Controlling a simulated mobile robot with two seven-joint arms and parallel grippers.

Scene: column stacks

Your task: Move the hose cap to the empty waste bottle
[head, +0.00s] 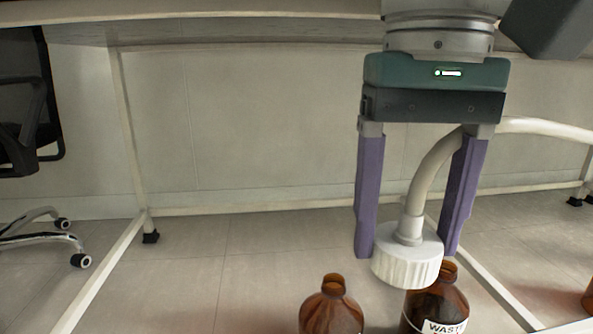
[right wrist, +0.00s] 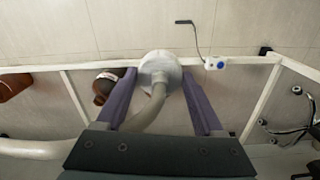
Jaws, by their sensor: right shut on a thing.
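The hose cap (head: 408,262) is a ribbed white screw cap on the end of a pale hose (head: 428,178). My right gripper (head: 407,250) points down with its purple fingers shut on the cap, which is slightly tilted. In the right wrist view, the cap (right wrist: 160,68) sits between the fingertips. A brown bottle (head: 424,302) with a WASTE label stands below and just behind the cap, which overlaps part of its neck. A second brown bottle (head: 331,308) stands to the left; its lower part is cut off. I cannot tell which is empty. My left gripper is out of view.
The hose runs off to the right behind the gripper. Another brown object (head: 588,296) is cut off at the right edge. A table with white legs (head: 128,140) stands behind, with an office chair (head: 40,130) at far left. Space left of the gripper is clear.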

